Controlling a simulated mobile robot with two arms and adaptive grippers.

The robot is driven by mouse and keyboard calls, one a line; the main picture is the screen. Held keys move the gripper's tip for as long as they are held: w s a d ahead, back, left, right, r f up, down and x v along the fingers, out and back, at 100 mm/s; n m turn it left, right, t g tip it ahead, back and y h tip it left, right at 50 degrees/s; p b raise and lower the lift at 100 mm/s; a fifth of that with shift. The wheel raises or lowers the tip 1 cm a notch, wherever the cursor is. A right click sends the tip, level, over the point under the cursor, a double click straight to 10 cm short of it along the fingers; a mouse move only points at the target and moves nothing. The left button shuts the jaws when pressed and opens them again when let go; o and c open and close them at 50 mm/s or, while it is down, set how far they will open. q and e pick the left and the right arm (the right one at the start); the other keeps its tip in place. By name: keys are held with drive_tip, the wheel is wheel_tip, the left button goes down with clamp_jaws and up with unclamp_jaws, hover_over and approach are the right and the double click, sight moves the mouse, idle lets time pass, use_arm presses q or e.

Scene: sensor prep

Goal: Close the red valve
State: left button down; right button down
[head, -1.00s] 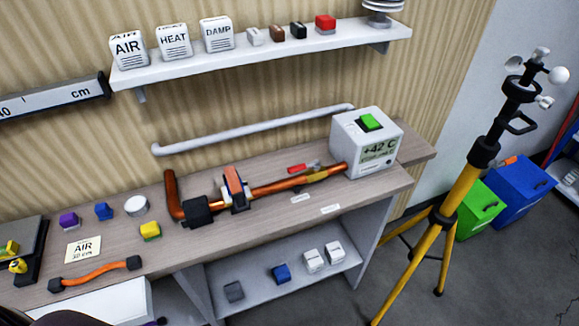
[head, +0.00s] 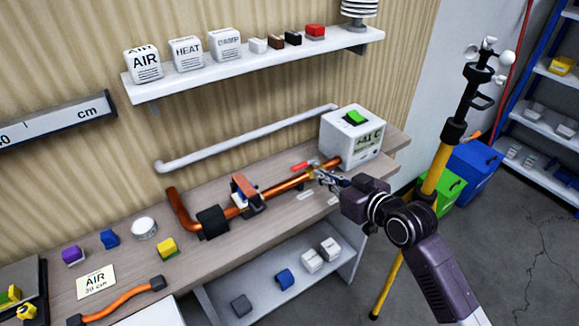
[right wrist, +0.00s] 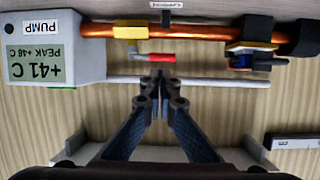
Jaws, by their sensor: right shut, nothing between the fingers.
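The red valve handle (head: 303,165) lies behind the copper pipe (head: 272,190) on the bench, near the pump box. In the right wrist view the red handle (right wrist: 162,58) runs roughly parallel to the pipe, with a grey stem at its left end near a yellow piece (right wrist: 127,32) on the pipe. My right gripper (head: 320,174) is over the pipe, close to the handle. Its shut, empty fingertips (right wrist: 158,76) appear just below the handle in the wrist view; I cannot tell whether they touch it. My left gripper is not in view.
The white pump box (head: 340,140) reads about +41 C and stands at the pipe's right end. An orange-and-blue clamp-like part (head: 245,192) sits on the pipe. A white rail (head: 240,140) runs along the wall behind. A yellow-legged tripod (head: 436,170) stands to the right.

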sight(300, 165)
drive_tip(key=shift+n+y, duration=0.3)
drive_tip(key=shift+y, duration=0.2)
drive_tip(key=r, duration=0.3)
drive_tip(key=w+a+r, duration=0.1)
drive_tip(key=shift+a+r, duration=0.1)
drive_tip(key=shift+r, duration=0.05)
drive_tip(key=w+a+f, duration=0.1)
drive_tip(key=w, duration=0.1)
drive_tip(key=w+a+f+p, duration=0.1)
drive_tip(key=w+a+f, duration=0.1)
drive_tip(key=w+a+f+p, duration=0.1)
drive_tip(key=w+f, duration=0.1)
drive_tip(key=shift+w+a, duration=0.3)
drive_tip(key=shift+a, duration=0.05)
drive_tip(key=shift+s+d+f, duration=0.25)
drive_tip(key=shift+s+f, duration=0.05)
drive_tip(key=shift+f, duration=0.15)
